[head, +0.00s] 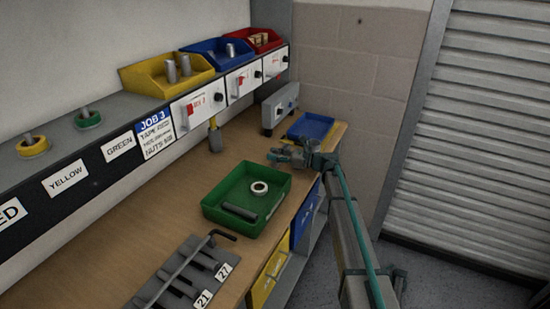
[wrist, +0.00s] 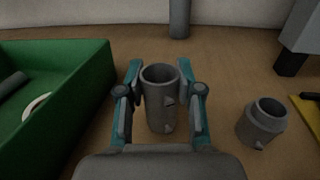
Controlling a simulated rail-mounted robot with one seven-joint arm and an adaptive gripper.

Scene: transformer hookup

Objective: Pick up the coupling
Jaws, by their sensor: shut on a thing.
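My gripper (wrist: 160,70) is shut on a grey hollow coupling (wrist: 158,122), with one finger on each side of it. The coupling stands upright between the fingers, its open end up, with small screw-like bumps on its side. I cannot tell whether its lower end touches the bench. A second, shorter grey hollow fitting (wrist: 262,124) stands on the bench to the right, apart from the gripper. In the head view my gripper (head: 279,156) is low over the bench's right part, beyond the green tray; the coupling is hard to make out there.
The green tray (head: 225,224) holds a white ring (head: 260,188) and a dark cylinder (head: 239,212). A blue tray (head: 325,128) and a grey box (head: 281,106) stand near the bench's far end. A tool rack (head: 180,280) is in front. Bare bench lies left of the green tray.

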